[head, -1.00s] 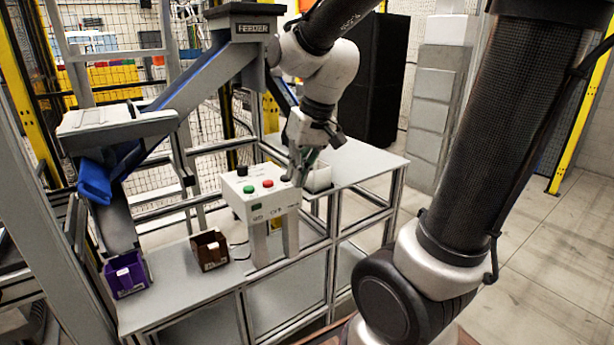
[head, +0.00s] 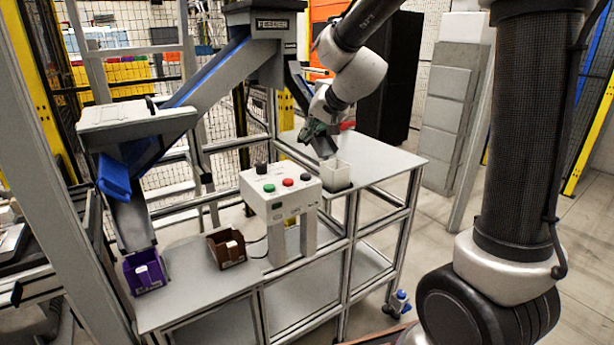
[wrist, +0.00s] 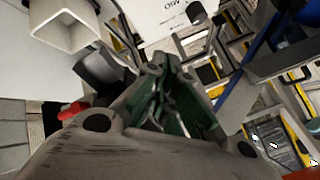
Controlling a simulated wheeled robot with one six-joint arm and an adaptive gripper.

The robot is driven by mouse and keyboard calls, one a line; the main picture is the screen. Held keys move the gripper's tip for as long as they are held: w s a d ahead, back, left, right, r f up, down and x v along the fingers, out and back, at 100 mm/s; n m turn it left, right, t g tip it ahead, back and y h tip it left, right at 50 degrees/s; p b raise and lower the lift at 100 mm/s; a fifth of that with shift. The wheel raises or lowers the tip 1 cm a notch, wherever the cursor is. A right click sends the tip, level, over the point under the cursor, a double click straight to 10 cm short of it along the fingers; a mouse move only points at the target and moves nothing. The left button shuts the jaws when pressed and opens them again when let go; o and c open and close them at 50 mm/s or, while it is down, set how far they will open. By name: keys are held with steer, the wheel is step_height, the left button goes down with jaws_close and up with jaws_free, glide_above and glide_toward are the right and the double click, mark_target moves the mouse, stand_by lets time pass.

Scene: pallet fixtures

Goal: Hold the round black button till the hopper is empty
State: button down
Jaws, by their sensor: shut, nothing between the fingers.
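The white control box (head: 282,205) stands on posts on the grey bench. Its top carries a green button (head: 269,188), a red button (head: 287,182), a round black button (head: 305,177) and a taller black knob (head: 261,168). My gripper (head: 327,150) is shut and empty, behind and right of the box, close above a white open container (head: 335,174). It is apart from the black button. In the wrist view, the closed fingers (wrist: 166,72) point toward the box's printed face (wrist: 165,18). The feeder hopper (head: 264,18) is at the top; its contents are hidden.
A sloping chute with a blue edge (head: 208,72) runs from the feeder to a grey tray (head: 137,120) with a blue flap (head: 113,178). A purple bin (head: 145,274) and a brown bin (head: 226,249) stand on the lower bench (head: 195,295). The upper bench right of the container is clear.

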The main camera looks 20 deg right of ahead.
mark_target(306, 177)
steer(key=shift+f, duration=4.4)
steer(key=shift+f, duration=0.15)
steer(key=shift+f, duration=0.25)
steer(key=shift+f, duration=0.45)
stand_by(2.7)
